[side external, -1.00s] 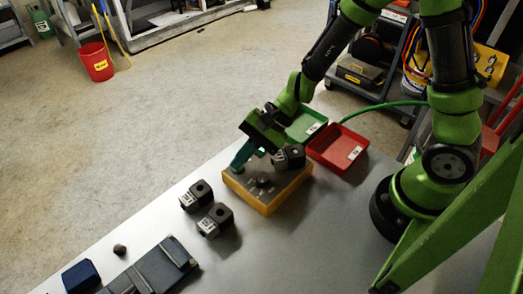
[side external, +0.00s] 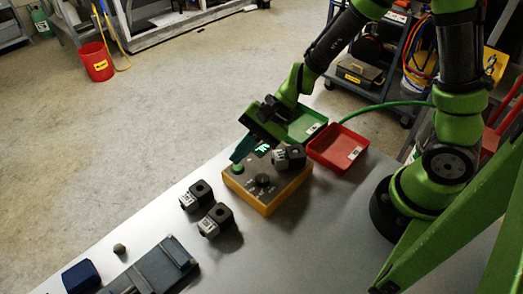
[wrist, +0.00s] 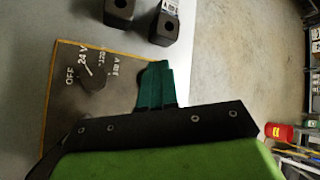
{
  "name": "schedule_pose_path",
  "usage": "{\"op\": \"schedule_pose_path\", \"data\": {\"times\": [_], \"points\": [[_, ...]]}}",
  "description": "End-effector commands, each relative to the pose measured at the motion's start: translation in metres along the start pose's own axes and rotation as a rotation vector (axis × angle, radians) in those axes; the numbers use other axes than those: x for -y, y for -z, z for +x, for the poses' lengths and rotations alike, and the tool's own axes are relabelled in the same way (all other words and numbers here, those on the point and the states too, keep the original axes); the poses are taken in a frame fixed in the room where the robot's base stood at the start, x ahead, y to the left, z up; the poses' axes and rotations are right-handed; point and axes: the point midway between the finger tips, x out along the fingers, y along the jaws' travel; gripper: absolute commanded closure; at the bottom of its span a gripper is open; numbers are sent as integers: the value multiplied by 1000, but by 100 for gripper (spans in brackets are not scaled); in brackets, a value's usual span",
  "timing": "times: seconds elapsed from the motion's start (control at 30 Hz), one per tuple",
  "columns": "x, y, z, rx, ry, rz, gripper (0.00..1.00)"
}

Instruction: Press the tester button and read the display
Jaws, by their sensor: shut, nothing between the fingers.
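The tester is a yellow box with a grey top (side external: 251,182) on the metal table. Its green button (side external: 238,169) shows at the left corner. A lit green display (side external: 263,148) shows at its back edge, partly beside my gripper; its reading is too small to make out. The black dial (side external: 262,180) also shows in the wrist view (wrist: 93,76), among the marks OFF, 24 V and 120 V. A dark block-shaped part (side external: 289,158) sits at the tester's right side. My gripper (side external: 238,156) is shut and empty, just above the button; its teal fingers also show in the wrist view (wrist: 153,85).
Two similar dark blocks (side external: 195,195) (side external: 215,220) stand left of the tester. A green tray (side external: 307,125) and a red tray (side external: 338,148) lie behind it. A grey fixture (side external: 155,268), a blue block (side external: 81,277) and a small dark knob (side external: 119,249) are at the front left.

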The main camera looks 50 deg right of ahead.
Motion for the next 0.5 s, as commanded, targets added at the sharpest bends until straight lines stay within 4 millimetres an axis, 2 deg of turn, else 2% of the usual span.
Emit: {"op": "schedule_pose_path", "data": {"times": [0.5], "points": [[23,-23,-32,-1,2,-3,100]]}}
